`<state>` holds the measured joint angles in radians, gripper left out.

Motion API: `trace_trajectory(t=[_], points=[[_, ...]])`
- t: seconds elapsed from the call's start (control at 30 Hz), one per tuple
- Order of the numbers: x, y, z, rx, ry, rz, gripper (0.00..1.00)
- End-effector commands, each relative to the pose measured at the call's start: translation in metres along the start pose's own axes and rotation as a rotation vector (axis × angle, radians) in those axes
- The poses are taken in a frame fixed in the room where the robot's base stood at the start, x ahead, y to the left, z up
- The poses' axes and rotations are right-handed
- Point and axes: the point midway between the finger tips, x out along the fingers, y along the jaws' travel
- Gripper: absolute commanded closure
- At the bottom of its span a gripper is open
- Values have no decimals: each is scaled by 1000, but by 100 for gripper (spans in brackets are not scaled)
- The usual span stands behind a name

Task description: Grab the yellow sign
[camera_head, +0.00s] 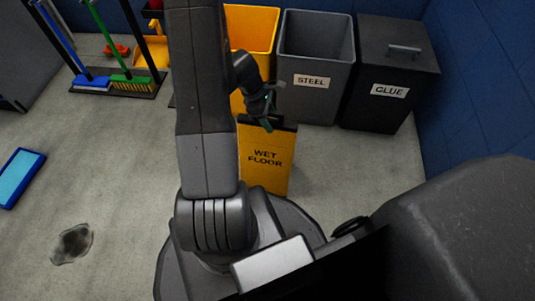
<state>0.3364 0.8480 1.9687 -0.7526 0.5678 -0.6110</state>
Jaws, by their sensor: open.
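The yellow sign (266,157) stands upright on the floor in the middle of the view, with "WET FLOOR" in dark letters and a dark top edge. My arm covers its left side. My gripper (268,116) is at the top of the sign, small and dark. It is open. I cannot tell whether the sign's top edge is between the fingers or just behind them.
Behind the sign stand a yellow bin (252,32), a grey bin marked STEEL (316,82) and a black lidded bin marked GLUE (388,90). Brooms (128,82) stand at the upper left. A blue tray-like object (18,176) and a dark stain (72,243) are on the left floor.

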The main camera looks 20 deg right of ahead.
Motion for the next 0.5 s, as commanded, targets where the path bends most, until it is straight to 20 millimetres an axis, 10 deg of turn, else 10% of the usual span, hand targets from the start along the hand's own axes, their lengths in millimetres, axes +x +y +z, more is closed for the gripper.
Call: trace_trajectory(t=[0.3,0.5], points=[[-1,0,0,0,0,0,96],[-1,0,0,1,0,0,100]])
